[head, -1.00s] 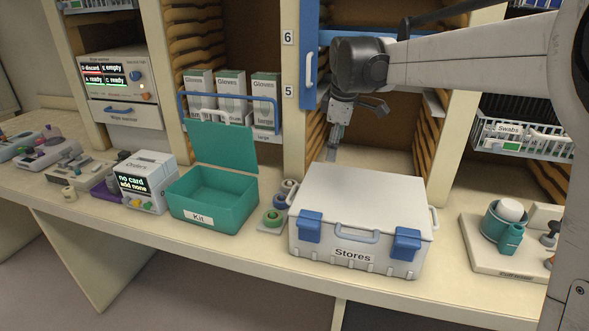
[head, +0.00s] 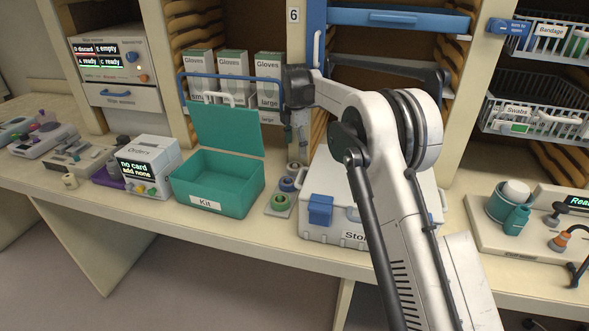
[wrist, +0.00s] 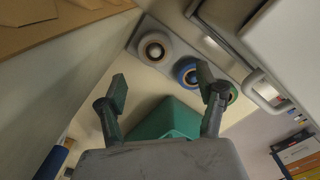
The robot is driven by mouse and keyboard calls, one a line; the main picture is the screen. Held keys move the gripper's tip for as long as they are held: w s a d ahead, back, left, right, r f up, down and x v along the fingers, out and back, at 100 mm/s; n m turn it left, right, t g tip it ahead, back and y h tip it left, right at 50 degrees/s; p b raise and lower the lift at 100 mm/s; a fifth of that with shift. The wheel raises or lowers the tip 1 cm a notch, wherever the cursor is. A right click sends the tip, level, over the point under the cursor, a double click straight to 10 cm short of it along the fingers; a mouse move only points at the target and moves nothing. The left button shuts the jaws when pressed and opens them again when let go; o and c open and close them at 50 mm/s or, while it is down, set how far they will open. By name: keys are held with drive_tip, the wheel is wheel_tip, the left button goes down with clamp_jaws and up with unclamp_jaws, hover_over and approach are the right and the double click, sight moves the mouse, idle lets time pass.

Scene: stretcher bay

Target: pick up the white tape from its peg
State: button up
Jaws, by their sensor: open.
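The white tape (wrist: 155,47) sits around its peg on a grey strip-shaped holder (wrist: 205,65). In the head view the white tape (head: 293,166) is at the back end of the row, small and partly hard to make out. The blue tape (wrist: 187,72) is beside it, and the green tape (wrist: 233,92) is at the other end. My gripper (wrist: 162,84) is open and empty, pointing down. In the head view my gripper (head: 296,143) hangs above the back of the holder. In the wrist view the white tape lies beyond the fingertips, between their lines; nothing touches it.
The white Stores box (head: 327,190) stands close on the right of the tape holder. The green Kit box (head: 232,203) stands open on its left, lid raised. A shelf post with a 6 label (head: 293,15) rises behind. Glove boxes (head: 233,75) stand at the back left.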

sight(293, 166)
drive_tip(key=shift+w+a+f+n, duration=0.15)
drive_tip(key=shift+a+f+n, duration=0.1)
drive_tip(key=shift+f, duration=0.3)
drive_tip(key=shift+w+a+f+n, duration=0.15)
drive_tip(key=shift+a+f+n, duration=0.1)
drive_tip(key=shift+f, duration=0.3)
drive_tip(key=shift+d+f+p, duration=0.1)
drive_tip(key=shift+f+p, duration=0.3)
drive_tip(key=shift+f, duration=3.3)
drive_tip(key=shift+c, duration=0.5)
drive_tip(key=c, duration=1)
drive_tip(key=shift+r, duration=0.1)
